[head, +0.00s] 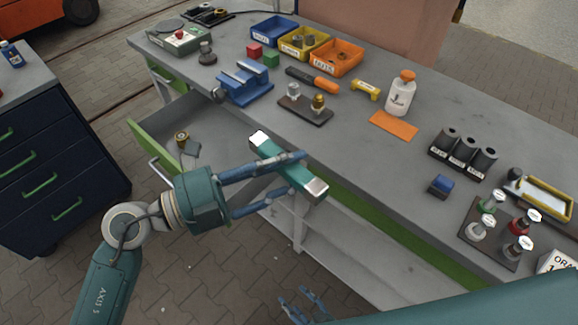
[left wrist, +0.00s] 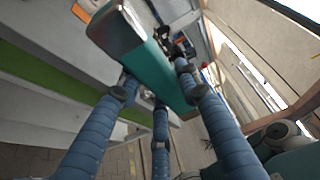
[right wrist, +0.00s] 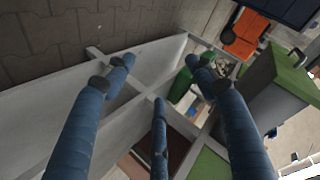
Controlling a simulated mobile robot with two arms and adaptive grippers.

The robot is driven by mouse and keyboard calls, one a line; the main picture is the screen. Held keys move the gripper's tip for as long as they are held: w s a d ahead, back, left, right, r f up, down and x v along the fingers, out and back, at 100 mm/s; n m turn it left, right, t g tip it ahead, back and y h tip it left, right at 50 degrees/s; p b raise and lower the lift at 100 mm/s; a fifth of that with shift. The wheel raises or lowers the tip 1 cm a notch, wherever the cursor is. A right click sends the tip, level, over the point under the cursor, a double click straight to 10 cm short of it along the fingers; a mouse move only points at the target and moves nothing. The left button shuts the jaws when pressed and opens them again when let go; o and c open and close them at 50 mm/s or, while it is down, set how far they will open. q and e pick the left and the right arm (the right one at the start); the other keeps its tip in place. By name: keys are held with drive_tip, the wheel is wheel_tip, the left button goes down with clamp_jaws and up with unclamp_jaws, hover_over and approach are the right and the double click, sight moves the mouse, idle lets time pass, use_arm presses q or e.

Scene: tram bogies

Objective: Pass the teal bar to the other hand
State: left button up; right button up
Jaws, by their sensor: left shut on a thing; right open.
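The teal bar (head: 280,160) has silvery metal ends and is held in the air in front of the bench's edge. My left gripper (head: 297,170) is shut on the middle of the bar, with blue fingers on either side of it. In the left wrist view the bar (left wrist: 150,60) lies between the fingers, its metal end towards the upper left. My right gripper (head: 303,305) is open and empty, low at the bottom of the head view, below and apart from the bar. In the right wrist view its fingers (right wrist: 160,85) are spread with nothing between them.
The grey workbench (head: 400,150) carries a blue vise (head: 245,85), coloured bins, a white bottle (head: 400,95) and black cylinders in a rack (head: 465,150). An open drawer (head: 215,135) juts out behind my left gripper. A dark drawer cabinet (head: 60,150) stands at left.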

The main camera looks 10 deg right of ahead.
drive_tip(key=s+d+f+n+g+h, duration=0.2)
drive_tip(key=s+d+f+g, duration=0.2)
drive_tip(key=s+d+f, duration=0.3)
drive_tip(key=s+d+f+n+g+h, duration=0.2)
drive_tip(key=s+d+f+g, duration=0.3)
drive_tip(key=s+d, duration=0.5)
drive_tip(key=s+f+h, duration=0.1)
drive_tip(key=s+f, duration=0.1)
drive_tip(key=s, duration=0.3)
drive_tip(key=shift+s+d+f+n, duration=0.15)
drive_tip(key=shift+f+n, duration=0.15)
